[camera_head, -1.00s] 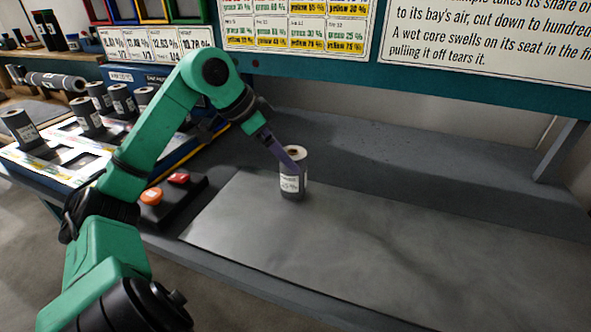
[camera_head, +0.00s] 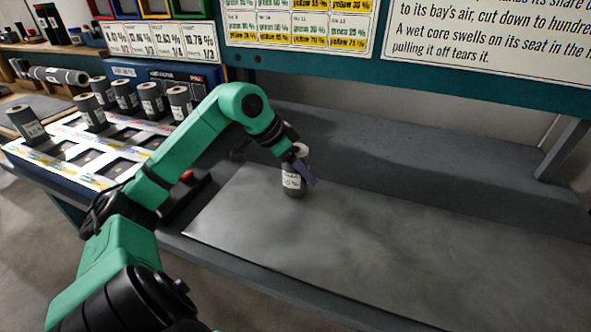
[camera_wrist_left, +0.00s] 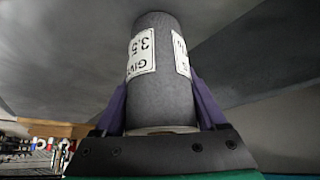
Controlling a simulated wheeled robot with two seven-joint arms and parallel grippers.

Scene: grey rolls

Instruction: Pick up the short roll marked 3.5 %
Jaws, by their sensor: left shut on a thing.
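The short grey roll (camera_head: 292,184) with a white label stands upright at the back left of the grey work mat (camera_head: 400,235). In the left wrist view the roll (camera_wrist_left: 162,98) fills the middle; its label reads "3.5", the rest cut off by the curve. My left gripper (camera_head: 303,168) comes down over it from above. Its purple fingers are on both sides of the roll, shut on it, with the roll's pale core end near the palm. I cannot tell whether the roll's foot touches the mat. My right gripper is not in view.
A white tray (camera_head: 88,172) with several similar grey rolls stands at the left, partly behind my arm. A control box with a red button (camera_head: 187,175) sits beside it. Sign boards (camera_head: 300,25) hang at the back. The mat's middle and right are clear.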

